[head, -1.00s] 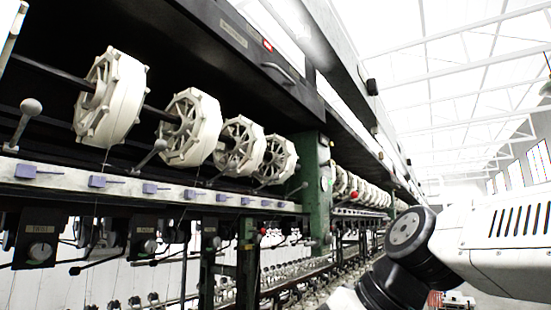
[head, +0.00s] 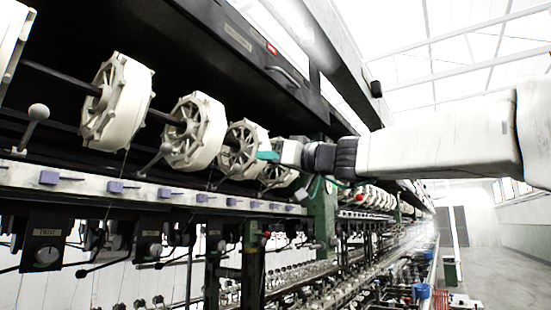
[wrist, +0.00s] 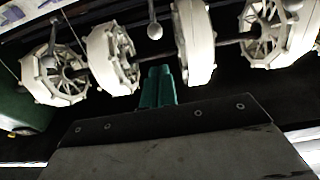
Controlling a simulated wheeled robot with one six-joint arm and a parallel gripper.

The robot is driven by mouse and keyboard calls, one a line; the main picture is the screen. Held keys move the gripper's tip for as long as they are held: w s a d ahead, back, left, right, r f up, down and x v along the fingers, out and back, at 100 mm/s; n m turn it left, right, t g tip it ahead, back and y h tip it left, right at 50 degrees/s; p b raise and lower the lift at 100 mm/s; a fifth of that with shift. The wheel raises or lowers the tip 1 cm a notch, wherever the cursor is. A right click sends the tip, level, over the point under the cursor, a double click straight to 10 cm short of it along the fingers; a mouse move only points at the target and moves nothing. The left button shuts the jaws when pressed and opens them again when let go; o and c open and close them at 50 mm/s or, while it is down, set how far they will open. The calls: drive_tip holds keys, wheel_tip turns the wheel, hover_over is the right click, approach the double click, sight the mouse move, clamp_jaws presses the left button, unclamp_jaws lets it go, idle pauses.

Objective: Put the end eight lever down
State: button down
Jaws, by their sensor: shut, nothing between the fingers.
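Ball-ended grey levers stand along the machine below the white reels. In the head view one lever (head: 38,112) is at the far left, with its ball raised, and another lever (head: 165,149) is between the first two reels. I cannot tell which is the end eight lever. My gripper (head: 267,156) has teal fingers, held together and empty, in front of the third and fourth reels. In the wrist view the shut fingers (wrist: 158,88) point toward a lever's ball (wrist: 155,31), with a gap between. The levers behind my gripper are partly hidden.
Several white spoked reels, such as the nearest reel (head: 118,102), line a dark shaft. A pale rail with purple blocks (head: 115,187) runs beneath. A green post (head: 325,215) stands below my wrist. The aisle floor (head: 490,255) at right is open.

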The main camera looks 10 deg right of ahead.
drive_tip(key=x, duration=0.9)
drive_tip(key=shift+w+a, duration=0.15)
drive_tip(key=shift+a, duration=0.05)
drive_tip(key=shift+f, duration=0.1)
drive_tip(key=shift+f, duration=0.4)
